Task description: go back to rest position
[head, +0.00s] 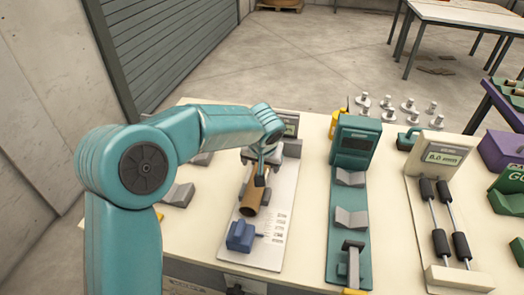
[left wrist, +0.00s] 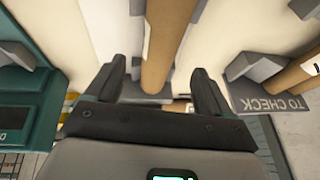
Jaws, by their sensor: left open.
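My left arm comes in from the left of the head view and bends down over the white winder plate (head: 287,195). My left gripper (head: 260,178) is low over that plate, right by the brown tube (head: 250,199). In the left wrist view my left gripper (left wrist: 158,70) has its two dark fingers spread apart. The brown tube (left wrist: 168,40) shows in the gap between them, and I cannot tell whether they touch it. The arm and gripper hide part of the tube in the head view. My right gripper is not in view.
A blue block (head: 241,236) sits on the plate's near end. A green station (head: 354,150) with grey V-blocks stands to its right, then an 8.0 mm gauge (head: 442,155) with black rollers. Grey V-blocks (head: 178,195) lie left. A "TO CHECK" holder (left wrist: 265,95) bears another tube (left wrist: 300,70).

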